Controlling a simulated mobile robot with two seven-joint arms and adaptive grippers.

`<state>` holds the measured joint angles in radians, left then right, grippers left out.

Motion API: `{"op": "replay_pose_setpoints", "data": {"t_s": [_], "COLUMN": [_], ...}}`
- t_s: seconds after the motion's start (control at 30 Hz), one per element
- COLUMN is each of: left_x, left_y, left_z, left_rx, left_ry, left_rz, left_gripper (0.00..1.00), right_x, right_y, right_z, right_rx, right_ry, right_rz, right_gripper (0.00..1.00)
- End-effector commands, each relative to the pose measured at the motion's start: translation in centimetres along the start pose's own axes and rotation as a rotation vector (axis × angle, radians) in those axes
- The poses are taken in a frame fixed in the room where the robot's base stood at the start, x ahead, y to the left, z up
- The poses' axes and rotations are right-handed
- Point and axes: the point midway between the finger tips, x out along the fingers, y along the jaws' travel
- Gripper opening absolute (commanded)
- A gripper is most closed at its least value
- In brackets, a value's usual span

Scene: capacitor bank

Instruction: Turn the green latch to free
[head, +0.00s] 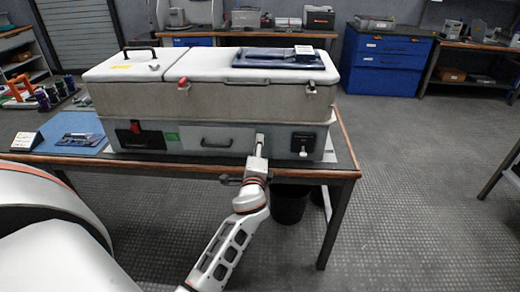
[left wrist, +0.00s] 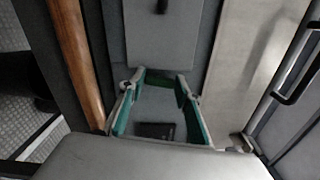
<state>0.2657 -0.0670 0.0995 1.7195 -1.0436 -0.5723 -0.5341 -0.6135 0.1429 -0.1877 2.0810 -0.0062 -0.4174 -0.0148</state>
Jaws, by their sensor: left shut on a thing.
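My left gripper (head: 259,148) reaches up to the lower front panel of the grey capacitor bank (head: 216,108), left of a black square switch plate. It also shows in the left wrist view (left wrist: 162,77), where its teal-padded fingers come close together at the tips. A dark green piece, which looks like the green latch (left wrist: 163,82), sits between the fingertips, and the gripper is shut on it. In the head view the gripper hides the latch, so its angle cannot be told. My right gripper is not in view.
The bank stands on a wood-edged table (head: 340,172). A black drawer handle (head: 216,142) and a red switch (head: 135,127) are on its front panel. A blue tray (head: 278,58) lies on the lid. A blue mat (head: 75,133) lies at left. The floor at right is clear.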

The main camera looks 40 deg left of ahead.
Motion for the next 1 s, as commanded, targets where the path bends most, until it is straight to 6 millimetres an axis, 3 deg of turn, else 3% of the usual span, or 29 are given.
{"op": "replay_pose_setpoints", "data": {"t_s": [0.3,0.83,0.87,0.9,1.0], "left_x": [-0.1,0.0,0.0,0.0,0.0], "left_y": [0.3,0.1,0.1,0.1,0.1], "left_z": [-0.1,-0.1,-0.1,-0.1,-0.1], "left_rx": [-0.121,-0.144,-0.144,-0.143,-0.143], "left_ry": [0.000,0.001,0.001,0.001,0.001], "left_rz": [0.003,0.002,0.002,0.002,0.001], "left_gripper": [0.12,0.12,0.36,0.46,0.50], "right_x": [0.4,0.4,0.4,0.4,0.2], "right_y": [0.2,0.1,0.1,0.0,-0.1], "right_z": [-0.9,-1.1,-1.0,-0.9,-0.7], "right_rx": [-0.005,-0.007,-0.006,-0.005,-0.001], "right_ry": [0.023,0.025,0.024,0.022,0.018], "right_rz": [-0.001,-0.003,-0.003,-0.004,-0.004], "right_gripper": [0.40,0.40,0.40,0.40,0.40]}}
